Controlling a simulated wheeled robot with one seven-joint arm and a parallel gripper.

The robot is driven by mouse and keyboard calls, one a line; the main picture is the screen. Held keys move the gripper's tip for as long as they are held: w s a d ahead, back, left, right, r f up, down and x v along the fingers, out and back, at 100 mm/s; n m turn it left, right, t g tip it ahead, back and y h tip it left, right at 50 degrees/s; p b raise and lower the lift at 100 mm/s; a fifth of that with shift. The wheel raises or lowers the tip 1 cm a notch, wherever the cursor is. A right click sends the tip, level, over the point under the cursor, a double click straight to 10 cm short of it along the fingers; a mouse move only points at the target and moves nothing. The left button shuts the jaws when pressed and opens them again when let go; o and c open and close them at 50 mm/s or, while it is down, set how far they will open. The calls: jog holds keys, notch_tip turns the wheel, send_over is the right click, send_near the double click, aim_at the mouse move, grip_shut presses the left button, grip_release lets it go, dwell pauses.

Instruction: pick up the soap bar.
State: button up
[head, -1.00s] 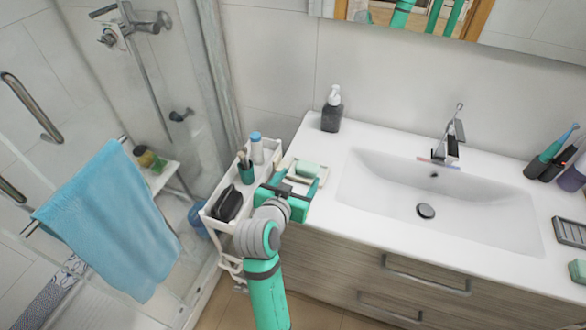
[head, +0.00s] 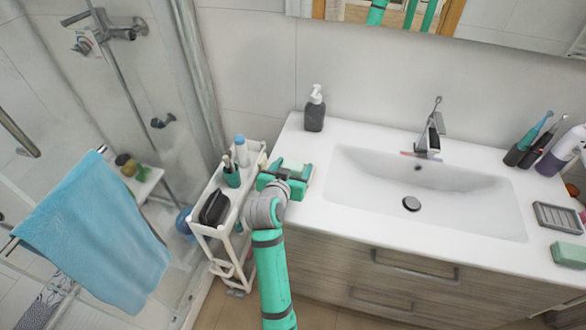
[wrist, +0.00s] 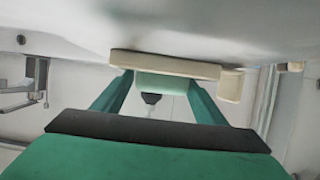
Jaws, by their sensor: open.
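A pale green block, which looks like the soap bar (head: 292,164), is at the left end of the white counter in the head view. In the wrist view, whose picture is upside down, the soap bar (wrist: 163,84) rests against a beige dish-like piece (wrist: 165,64). My gripper (head: 287,170) is open, its green fingers on either side of the bar. In the wrist view my gripper (wrist: 160,88) shows a gap around the bar. My gripper partly hides the bar and dish in the head view.
A white cart (head: 200,225) with a black pouch (head: 214,206) and several upright items stands left of the counter. A dark soap dispenser (head: 315,112) stands behind. Another green block (head: 570,253) and a grey rack (head: 557,216) lie far right, past the sink (head: 430,200).

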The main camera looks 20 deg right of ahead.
jog(key=c, duration=0.9)
jog(key=shift+o, duration=0.2)
jog(key=shift+r, duration=0.6)
jog(key=s+a+r, duration=0.3)
jog(key=s+r, duration=0.8)
jog(key=s, duration=0.2)
jog(key=shift+s+a+r, duration=0.25)
jog(key=shift+a+r, duration=0.15)
